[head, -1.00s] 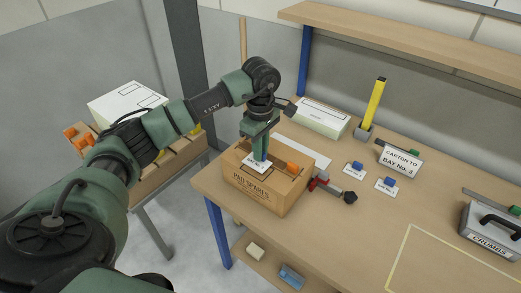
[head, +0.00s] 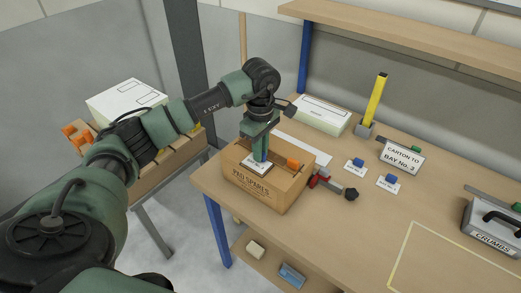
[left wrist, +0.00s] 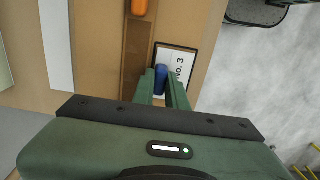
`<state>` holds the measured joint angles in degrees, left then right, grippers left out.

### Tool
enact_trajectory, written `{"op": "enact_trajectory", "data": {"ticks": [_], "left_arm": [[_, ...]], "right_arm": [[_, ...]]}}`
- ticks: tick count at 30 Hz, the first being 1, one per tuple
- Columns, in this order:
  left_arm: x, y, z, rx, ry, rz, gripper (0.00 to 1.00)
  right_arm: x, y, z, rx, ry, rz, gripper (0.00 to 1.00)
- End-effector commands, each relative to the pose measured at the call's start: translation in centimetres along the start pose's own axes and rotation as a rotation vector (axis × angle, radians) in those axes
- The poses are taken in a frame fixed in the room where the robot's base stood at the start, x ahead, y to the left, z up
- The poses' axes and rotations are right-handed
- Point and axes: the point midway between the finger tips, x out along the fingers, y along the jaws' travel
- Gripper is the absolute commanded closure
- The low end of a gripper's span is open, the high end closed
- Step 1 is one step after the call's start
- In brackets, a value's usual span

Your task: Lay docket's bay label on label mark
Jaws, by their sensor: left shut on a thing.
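My left gripper (head: 261,158) points straight down and is shut on the blue knob (left wrist: 161,78) of a white bay label (head: 257,168). The label reads "No. 3" in the left wrist view (left wrist: 182,68). A black outline (left wrist: 190,46), apparently the label mark, shows around the label's edges. Whether the label touches the surface is hard to tell. The docket (head: 401,157) stands on the bench and reads "Carton to Bay No. 3", its digit small. My right gripper is out of view.
Two other labels with blue knobs (head: 355,167) (head: 388,183) lie right of the carton. A grey "Crumbs" box (head: 490,230) stands far right. The bench front is clear.

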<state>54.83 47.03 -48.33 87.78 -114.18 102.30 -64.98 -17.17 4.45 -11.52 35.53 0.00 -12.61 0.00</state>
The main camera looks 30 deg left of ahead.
Motion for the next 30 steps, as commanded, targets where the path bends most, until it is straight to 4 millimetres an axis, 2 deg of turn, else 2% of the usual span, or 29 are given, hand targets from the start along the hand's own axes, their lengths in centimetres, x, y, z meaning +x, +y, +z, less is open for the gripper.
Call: {"op": "enact_trajectory", "data": {"ticks": [8, 9, 11, 12, 23, 30], "left_arm": [[0.8, 0.0, 0.0, -0.001, 0.000, 0.000, 1.00], [0.7, 0.0, 0.0, -0.001, 0.000, 0.000, 0.81], [0.7, 0.0, 0.0, -0.001, 0.000, 0.000, 0.64], [0.7, 0.0, 0.0, -0.001, 0.000, 0.000, 0.61], [0.5, 0.0, 0.0, 0.000, 0.000, 0.000, 0.61], [-1.3, 0.1, 0.0, 0.000, 0.001, 0.002, 0.61]], "right_arm": [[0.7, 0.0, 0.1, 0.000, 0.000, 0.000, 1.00], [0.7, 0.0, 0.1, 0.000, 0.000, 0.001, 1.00], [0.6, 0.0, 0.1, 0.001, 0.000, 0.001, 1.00], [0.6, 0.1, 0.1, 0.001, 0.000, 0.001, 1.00], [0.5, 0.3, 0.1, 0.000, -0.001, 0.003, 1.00], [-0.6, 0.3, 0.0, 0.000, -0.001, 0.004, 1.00]]}}
